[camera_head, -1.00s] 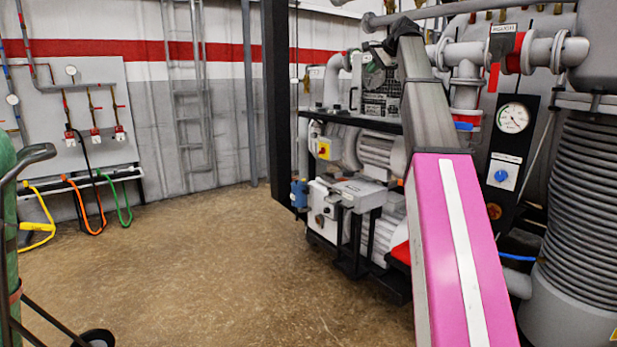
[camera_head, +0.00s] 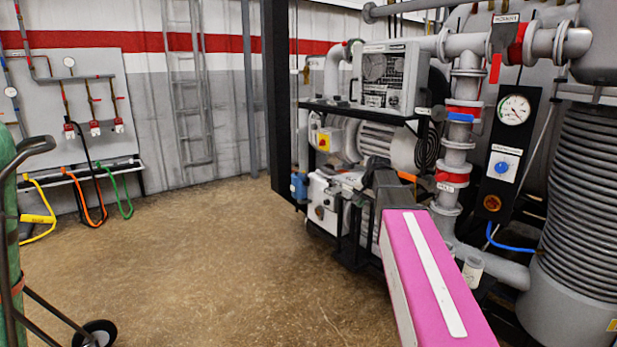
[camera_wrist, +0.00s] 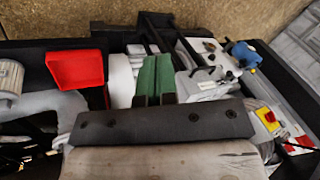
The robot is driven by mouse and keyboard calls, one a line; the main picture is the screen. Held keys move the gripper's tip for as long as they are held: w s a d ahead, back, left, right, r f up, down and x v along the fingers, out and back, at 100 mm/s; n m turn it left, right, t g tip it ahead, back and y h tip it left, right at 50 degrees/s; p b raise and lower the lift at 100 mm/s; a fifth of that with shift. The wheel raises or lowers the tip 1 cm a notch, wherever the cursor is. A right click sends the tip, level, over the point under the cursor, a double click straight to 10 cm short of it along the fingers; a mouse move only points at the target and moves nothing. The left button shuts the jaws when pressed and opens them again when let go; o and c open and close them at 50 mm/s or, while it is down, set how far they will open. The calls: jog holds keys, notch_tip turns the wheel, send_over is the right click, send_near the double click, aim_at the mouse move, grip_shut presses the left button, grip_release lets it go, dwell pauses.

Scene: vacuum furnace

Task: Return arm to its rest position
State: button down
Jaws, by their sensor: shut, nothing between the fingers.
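My gripper (camera_wrist: 156,62) shows in the wrist view as two green fingers pressed together beyond a dark bolted bar. It is shut and empty. It hangs over the black-framed pump stand, with a red open tray (camera_wrist: 75,70) to its left and a grey-white pump (camera_wrist: 207,80) to its right. In the head view my pink arm link rises from the lower right, and a dark grey link lies low in front of the pumps. The gripper itself does not show there.
The pump stand (camera_head: 365,110) with a grey control box (camera_head: 388,80) stands close to my arm. White piping (camera_head: 455,150), a gauge panel (camera_head: 510,140) and a ribbed grey column (camera_head: 585,190) are at the right. Brown floor (camera_head: 220,250) is clear at centre-left. A green cylinder on a cart is far left.

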jog(key=s+a+f+n+g+h, duration=0.1)
jog(key=s+f+n, duration=0.4)
jog(key=s+f, duration=2)
jog(key=g+h, duration=0.1)
jog(key=g, duration=0.1)
jog(key=shift+s+f+g+h, duration=0.2)
jog(key=shift+g+h, duration=0.1)
jog(key=shift+g, duration=0.1)
